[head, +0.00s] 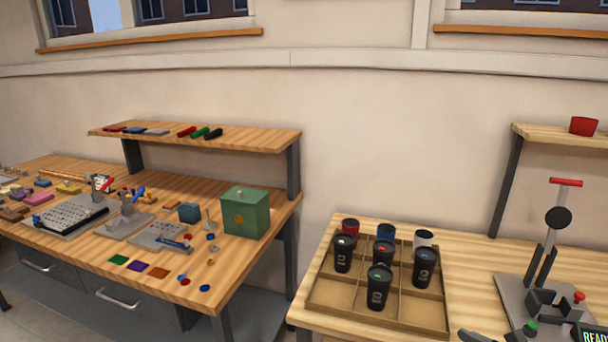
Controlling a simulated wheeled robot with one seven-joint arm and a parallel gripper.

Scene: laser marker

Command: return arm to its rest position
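My gripper and arm are not recognisable in the head view. A small dark grey shape (476,336) is cut off by the bottom edge at the right bench, and I cannot tell what it is. No held object shows.
The right bench (335,322) bears a divided wooden tray (409,310) with several lidded black cups and a clamp machine (541,255) with a red-topped lever. The left bench (110,247) holds a green box (245,212) and many small parts. A floor gap separates the benches.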

